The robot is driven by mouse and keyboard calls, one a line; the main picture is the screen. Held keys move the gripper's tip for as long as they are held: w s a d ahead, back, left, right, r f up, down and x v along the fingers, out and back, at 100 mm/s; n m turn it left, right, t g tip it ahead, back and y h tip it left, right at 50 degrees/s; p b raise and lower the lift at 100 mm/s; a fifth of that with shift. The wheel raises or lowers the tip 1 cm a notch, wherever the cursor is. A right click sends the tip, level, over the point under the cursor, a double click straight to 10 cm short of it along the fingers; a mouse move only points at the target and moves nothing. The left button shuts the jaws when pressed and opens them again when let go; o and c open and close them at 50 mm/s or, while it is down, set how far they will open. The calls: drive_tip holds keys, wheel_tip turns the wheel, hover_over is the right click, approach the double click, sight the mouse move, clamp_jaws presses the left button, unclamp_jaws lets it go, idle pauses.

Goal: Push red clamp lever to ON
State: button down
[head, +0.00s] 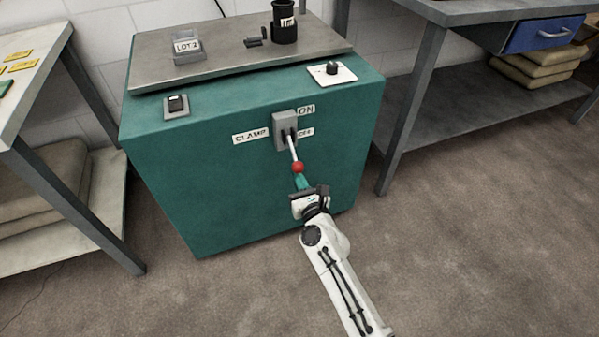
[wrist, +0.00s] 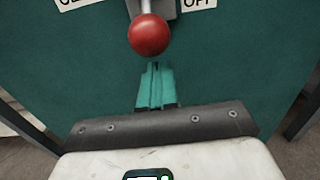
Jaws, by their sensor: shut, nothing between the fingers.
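The clamp lever has a red ball knob (head: 298,167) on a thin metal rod that comes out of a grey switch housing (head: 285,131) on the green cabinet's front. The rod slants down from the housing, on the OFF side. The ON label (head: 306,110) is at the housing's upper right, and the OFF label (head: 305,132) is lower. My gripper (head: 301,181) is shut and empty, just below the knob. In the wrist view the red knob (wrist: 149,34) is just beyond the teal fingertips (wrist: 154,68). I cannot tell whether they touch it.
The green cabinet (head: 180,180) carries a metal top with a LOT 2 holder (head: 187,50) and a black cup (head: 284,22). A black switch (head: 176,104) and a knob on a white plate (head: 332,70) sit on its upper edge. Benches stand left and right.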

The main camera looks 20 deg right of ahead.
drive_tip(key=shift+r, duration=0.1)
idle(0.5)
wheel_tip(320, 180, up, 8)
drive_tip(key=p, duration=0.8)
drive_tip(key=shift+s+f, duration=0.15)
drive_tip(key=shift+f, duration=0.1)
drive_tip(key=shift+s+f+b, duration=0.4)
drive_tip(key=shift+s+f, duration=0.15)
drive_tip(key=shift+s, duration=0.35)
drive_tip(key=p, duration=0.1)
approach(295, 157)
drive_tip(key=shift+s, duration=0.55)
